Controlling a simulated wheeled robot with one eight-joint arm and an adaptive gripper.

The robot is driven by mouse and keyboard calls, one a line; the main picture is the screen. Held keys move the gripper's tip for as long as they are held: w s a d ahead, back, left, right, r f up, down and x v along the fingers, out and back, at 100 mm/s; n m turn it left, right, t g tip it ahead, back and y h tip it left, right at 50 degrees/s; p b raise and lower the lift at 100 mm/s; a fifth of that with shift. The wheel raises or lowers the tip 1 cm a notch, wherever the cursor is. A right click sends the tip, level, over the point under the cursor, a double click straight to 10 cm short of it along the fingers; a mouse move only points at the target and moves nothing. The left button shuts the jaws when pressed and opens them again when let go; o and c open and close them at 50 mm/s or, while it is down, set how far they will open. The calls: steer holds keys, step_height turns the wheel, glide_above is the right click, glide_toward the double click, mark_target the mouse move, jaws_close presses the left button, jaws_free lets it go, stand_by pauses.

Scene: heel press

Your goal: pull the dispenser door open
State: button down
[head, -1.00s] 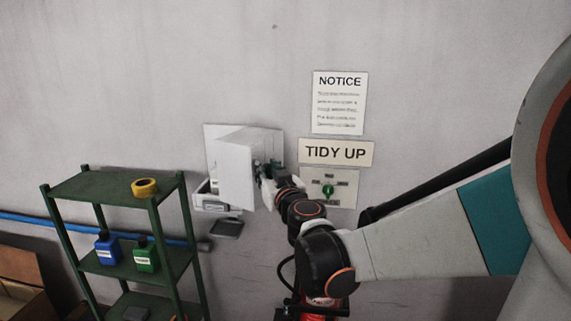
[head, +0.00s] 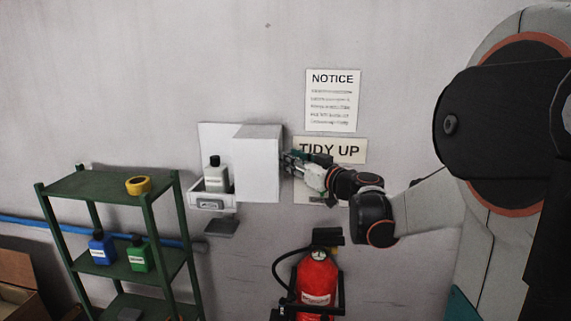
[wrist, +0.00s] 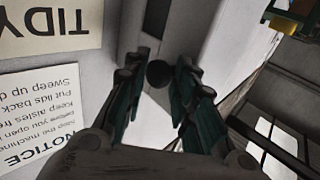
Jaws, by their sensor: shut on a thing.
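The white dispenser (head: 208,140) is fixed to the wall, and its door (head: 262,170) stands swung out at the right side. A white bottle with a black cap (head: 215,175) shows in the open bay. My gripper (head: 291,163) is at the right side of the door; in the wrist view it (wrist: 158,82) is shut on a dark round knob (wrist: 159,73) by the pale panel. The fingers partly hide the grip.
A green shelf (head: 110,187) with a yellow roll (head: 138,186), a blue bottle (head: 102,248) and a green bottle (head: 140,255) stands at left. A red extinguisher (head: 316,280) is below my arm. Notice (head: 333,100) and TIDY UP (head: 350,151) signs are on the wall.

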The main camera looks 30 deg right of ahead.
steer(key=shift+w+d+r, duration=0.2)
steer(key=shift+r, duration=0.05)
steer(key=c, duration=1.5)
jaws_free()
steer(key=shift+o, duration=0.9)
steer(key=shift+w+d+f, duration=0.1)
steer(key=shift+d, duration=0.1)
steer(key=shift+a, duration=0.2)
